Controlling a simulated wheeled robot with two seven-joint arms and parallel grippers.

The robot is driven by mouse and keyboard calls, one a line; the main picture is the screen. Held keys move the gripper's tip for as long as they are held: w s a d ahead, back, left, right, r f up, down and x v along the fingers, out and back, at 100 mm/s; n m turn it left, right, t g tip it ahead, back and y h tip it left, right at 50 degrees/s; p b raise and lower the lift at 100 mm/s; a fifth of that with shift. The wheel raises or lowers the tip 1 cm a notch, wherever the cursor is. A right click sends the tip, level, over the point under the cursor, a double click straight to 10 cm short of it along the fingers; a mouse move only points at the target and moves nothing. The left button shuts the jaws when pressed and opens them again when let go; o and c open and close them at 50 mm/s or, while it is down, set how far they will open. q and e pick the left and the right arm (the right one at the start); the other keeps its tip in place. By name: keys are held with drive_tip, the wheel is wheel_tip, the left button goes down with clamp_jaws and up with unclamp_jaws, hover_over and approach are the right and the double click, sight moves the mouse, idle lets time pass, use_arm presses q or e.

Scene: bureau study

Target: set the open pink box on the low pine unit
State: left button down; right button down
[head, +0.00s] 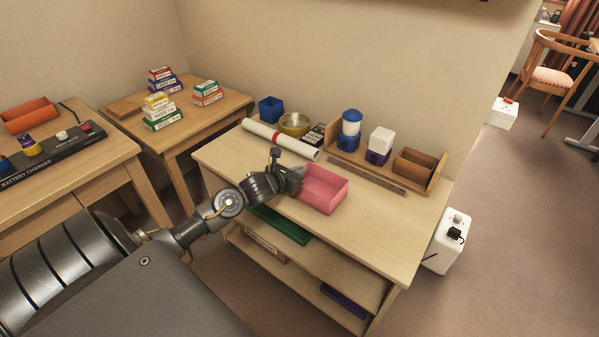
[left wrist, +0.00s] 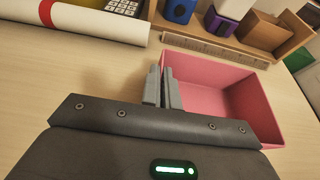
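The open pink box (head: 322,190) is at the front middle of the low pine unit's top (head: 388,222), and it looks to rest on the wood. It is empty. My left gripper (head: 298,178) is at the box's left wall. In the left wrist view the pink box (left wrist: 225,95) is right of centre, and my left gripper (left wrist: 161,88) has its two fingers close together with the box's near-left wall between them. My right gripper is not in view.
A ruler (head: 367,177) lies before the rack. A green item (head: 280,224) lies at the front left. The unit's right top is clear.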

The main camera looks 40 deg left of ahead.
use_arm(q)
drive_tip(key=shift+f, duration=0.1)
drive_tip(key=c, duration=2.1)
unclamp_jaws()
drive_tip(key=o, duration=0.4)
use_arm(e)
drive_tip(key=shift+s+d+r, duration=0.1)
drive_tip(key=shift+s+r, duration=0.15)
use_arm(q)
drive_tip(key=shift+s+r, duration=0.25)
drive_tip(key=v, duration=1.1)
drive_tip(key=shift+s, duration=0.25)
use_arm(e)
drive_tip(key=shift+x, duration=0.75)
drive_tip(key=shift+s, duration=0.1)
